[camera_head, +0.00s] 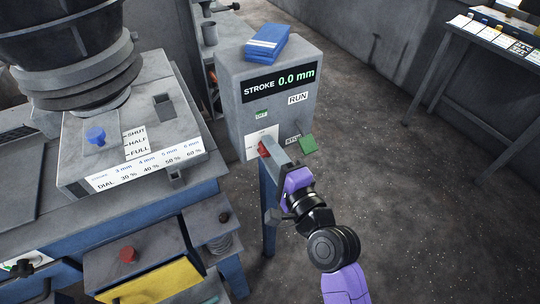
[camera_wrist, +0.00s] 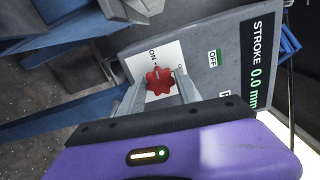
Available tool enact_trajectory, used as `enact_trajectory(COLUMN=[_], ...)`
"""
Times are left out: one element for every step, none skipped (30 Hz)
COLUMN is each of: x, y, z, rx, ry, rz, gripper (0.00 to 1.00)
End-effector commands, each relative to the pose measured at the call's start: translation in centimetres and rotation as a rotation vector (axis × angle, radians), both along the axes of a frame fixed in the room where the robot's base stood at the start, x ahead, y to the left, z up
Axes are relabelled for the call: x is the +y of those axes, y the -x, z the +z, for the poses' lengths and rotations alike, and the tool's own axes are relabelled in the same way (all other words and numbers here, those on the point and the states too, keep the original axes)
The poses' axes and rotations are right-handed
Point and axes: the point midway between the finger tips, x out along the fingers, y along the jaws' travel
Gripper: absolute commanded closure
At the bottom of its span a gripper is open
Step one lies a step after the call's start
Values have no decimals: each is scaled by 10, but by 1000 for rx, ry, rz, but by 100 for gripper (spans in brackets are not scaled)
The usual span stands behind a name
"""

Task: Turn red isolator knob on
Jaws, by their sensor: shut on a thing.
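The red isolator knob (camera_wrist: 160,80) sits on a white label plate (camera_wrist: 140,63) on the front of the grey control box (camera_head: 235,121). In the wrist view the label reads "ON" near the knob; other lettering is partly hidden. My gripper (camera_wrist: 160,88) has its two fingers on either side of the knob and is shut on it. In the head view my gripper (camera_head: 268,150) reaches the box's lower left front, and only a little of the red knob (camera_head: 263,149) shows beside the fingers.
The box display (camera_head: 280,83) reads "STROKE 0.0 mm". The machine (camera_head: 140,150) stands left.

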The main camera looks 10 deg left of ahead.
Motion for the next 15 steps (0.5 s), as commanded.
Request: enact_trajectory(x=[1, 1, 1, 1, 1, 1, 1, 1, 1, 1, 1, 1, 1, 1, 1], y=[1, 1, 1, 1, 1, 1, 1, 1, 1, 1, 1, 1, 1, 1, 1], z=[-3, -3, -3, -3, -3, -3, -3, -3, -3, -3, -2, -2, -2, -2, -2], rx=[-10, -17, -25, -30, -35, -41, -46, -48, -52, -54, -56, -57, -58, -58, -59], ry=[18, 28, 42, 50, 57, 66, 73, 78, 83, 87, 89, 92, 93, 95, 96], rz=[2, 2, 2, 2, 2, 2, 2, 2, 2, 2, 2, 2, 2, 2, 2], gripper=[100, 100, 100, 100, 100, 100, 100, 100, 100, 100, 100, 100, 100, 100, 100])
